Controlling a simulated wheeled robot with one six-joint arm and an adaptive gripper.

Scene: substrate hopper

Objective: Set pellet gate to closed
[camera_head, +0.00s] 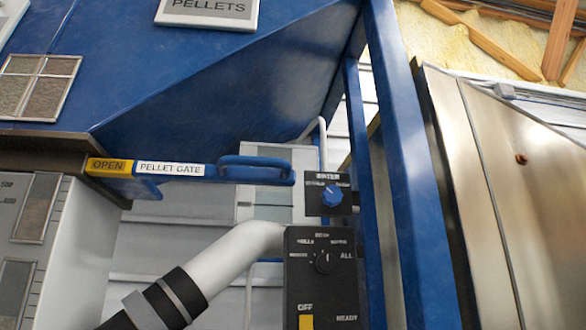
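The pellet gate (205,170) is a flat blue slide that sticks out to the right from a dark brown frame (45,150) under the blue hopper (220,85). A yellow label reading OPEN (108,166) shows on the slide next to the frame. A white label reading PELLET GATE (170,169) follows it. A raised blue bar handle (255,161) is at the slide's right end. Nothing touches the handle. My gripper is not in view.
A black box marked WATER with a blue knob (332,196) sits just right of the handle. A control box (322,270) is below it. A blue post (405,170) stands to the right. A pale bent pipe (225,258) runs below the slide.

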